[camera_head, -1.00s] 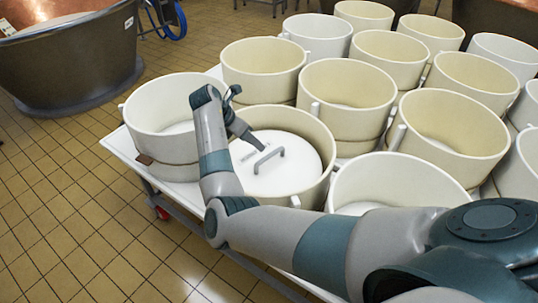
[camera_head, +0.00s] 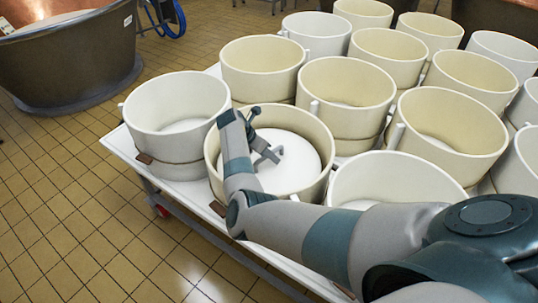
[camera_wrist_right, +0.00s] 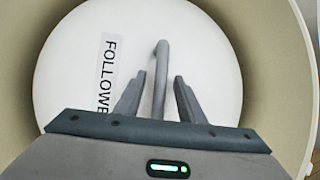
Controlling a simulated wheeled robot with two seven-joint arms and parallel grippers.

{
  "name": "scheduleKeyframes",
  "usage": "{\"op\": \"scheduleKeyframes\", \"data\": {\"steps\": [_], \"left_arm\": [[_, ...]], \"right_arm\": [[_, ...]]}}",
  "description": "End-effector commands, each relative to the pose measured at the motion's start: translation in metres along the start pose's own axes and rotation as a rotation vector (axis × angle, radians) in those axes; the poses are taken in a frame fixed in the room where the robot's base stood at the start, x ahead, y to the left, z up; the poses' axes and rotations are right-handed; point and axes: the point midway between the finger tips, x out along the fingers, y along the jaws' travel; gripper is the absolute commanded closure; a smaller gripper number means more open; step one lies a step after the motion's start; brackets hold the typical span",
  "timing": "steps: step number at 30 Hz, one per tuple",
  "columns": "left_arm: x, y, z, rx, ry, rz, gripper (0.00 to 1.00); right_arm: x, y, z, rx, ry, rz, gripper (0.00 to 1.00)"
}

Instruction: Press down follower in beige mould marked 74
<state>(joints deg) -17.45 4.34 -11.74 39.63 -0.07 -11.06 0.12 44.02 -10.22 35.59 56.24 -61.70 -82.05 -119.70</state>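The beige mould (camera_head: 325,178) stands at the front edge of the table, second from the left. No number on it is readable. Inside it lies the white round follower (camera_head: 300,172), below the rim. The follower also fills the middle of the right wrist view (camera_wrist_right: 80,70), with a label reading "FOLLOWE" and a grey bar handle (camera_wrist_right: 162,55). My right gripper (camera_wrist_right: 160,80) is open, with one finger on each side of the handle. In the head view my right gripper (camera_head: 268,156) is inside the mould's rim, over the follower. My left gripper is not in view.
Several other beige and white moulds stand close around, including one at the left (camera_head: 175,140) and one at the right front (camera_head: 400,200). The white wheeled table (camera_head: 125,145) carries them. A copper vat (camera_head: 75,60) stands at the upper left. Tiled floor is clear at left.

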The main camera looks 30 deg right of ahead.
Motion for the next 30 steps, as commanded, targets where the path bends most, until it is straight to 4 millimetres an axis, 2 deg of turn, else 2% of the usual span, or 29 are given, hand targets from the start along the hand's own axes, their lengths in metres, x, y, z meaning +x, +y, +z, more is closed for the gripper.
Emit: {"op": "scheduleKeyframes", "data": {"steps": [5, 6, 10, 11, 30], "left_arm": [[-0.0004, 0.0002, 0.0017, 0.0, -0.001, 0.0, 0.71], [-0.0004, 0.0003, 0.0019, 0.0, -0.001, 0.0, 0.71], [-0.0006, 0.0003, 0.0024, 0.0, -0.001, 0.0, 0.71], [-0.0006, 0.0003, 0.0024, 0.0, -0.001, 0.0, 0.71], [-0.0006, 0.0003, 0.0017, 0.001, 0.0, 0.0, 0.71]], "right_arm": [[0.0001, -0.0001, 0.0001, 0.0, 0.0, 0.0, 0.64], [0.0, -0.0001, 0.0002, 0.0, 0.0, 0.0, 0.67], [-0.0001, -0.0001, 0.0002, 0.0, 0.0, 0.0, 0.98], [-0.0001, -0.0001, 0.0002, 0.0, 0.0, 0.0, 1.0], [-0.0004, -0.0001, 0.0007, 0.002, -0.001, 0.0, 1.0]]}}
